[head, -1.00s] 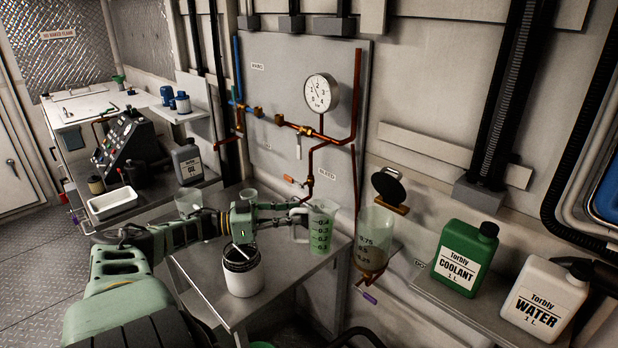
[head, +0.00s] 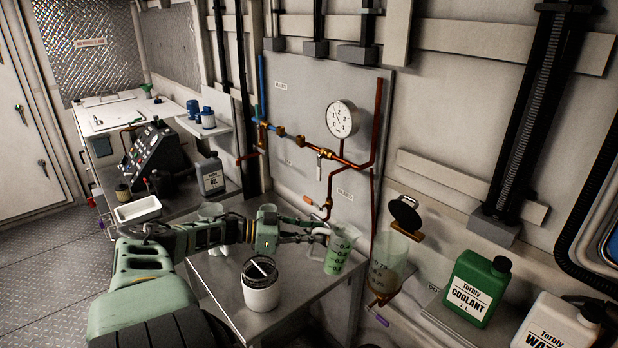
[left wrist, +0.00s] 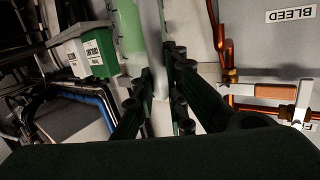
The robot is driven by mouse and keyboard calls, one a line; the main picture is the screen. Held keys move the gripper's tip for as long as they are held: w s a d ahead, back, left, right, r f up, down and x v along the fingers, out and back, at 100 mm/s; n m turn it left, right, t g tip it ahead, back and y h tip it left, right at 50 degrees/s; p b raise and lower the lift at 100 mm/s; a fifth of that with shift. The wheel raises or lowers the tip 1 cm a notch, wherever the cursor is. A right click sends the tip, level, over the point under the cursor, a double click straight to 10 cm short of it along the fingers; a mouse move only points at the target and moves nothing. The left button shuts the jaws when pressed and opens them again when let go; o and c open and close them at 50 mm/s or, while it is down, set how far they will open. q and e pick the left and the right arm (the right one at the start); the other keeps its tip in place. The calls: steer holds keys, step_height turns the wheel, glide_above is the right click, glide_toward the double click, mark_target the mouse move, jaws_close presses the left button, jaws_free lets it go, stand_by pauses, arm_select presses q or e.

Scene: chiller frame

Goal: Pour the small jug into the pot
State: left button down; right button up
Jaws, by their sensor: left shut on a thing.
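The small jug (head: 341,254) is clear green with level marks and a pale handle, and leans a little to the right above the table's right edge. My left gripper (head: 318,235) is shut on its handle. In the left wrist view the jug's green side (left wrist: 128,28) shows beyond my left fingers (left wrist: 165,90). A clear marked pot (head: 388,265) with a dark lid (head: 405,213) swung up is fixed to the wall just right of the jug. The jug is apart from it or barely beside it; I cannot tell the gap. My right gripper is out of view.
A white tub with a black rim (head: 261,294) and a stick stands on the metal table (head: 225,300). Copper pipes and a gauge (head: 341,118) are behind. A green coolant bottle (head: 470,288) and white water bottle (head: 556,325) stand at right.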

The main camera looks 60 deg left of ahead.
mark_target(324, 229)
arm_select(q)
steer(key=shift+m+g+y, duration=0.3)
steer(key=shift+g+y, duration=0.1)
steer(key=shift+g, duration=0.4)
steer(key=w+d+r+p, duration=0.1)
steer(key=p, duration=0.1)
steer(key=w+d+r+p, duration=0.1)
steer(key=r, duration=0.1)
steer(key=shift+w+d+p, duration=0.1)
steer(key=shift+w+p, duration=0.15)
steer(key=shift+p, duration=0.1)
steer(key=shift+w+d+r+g+y+b, duration=0.4)
steer(key=shift+w+d+r+g+b, duration=0.1)
steer(key=shift+r+g, duration=0.15)
steer(key=shift+w+d+r+g+y+b, duration=0.4)
steer(key=shift+w+r+g+b, duration=0.1)
steer(key=shift+r+g, duration=0.1)
steer(key=shift+r, duration=0.2)
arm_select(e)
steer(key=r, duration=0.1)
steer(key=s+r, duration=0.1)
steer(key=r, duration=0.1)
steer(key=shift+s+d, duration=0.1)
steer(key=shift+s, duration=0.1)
arm_select(q)
steer(key=shift+a, duration=0.1)
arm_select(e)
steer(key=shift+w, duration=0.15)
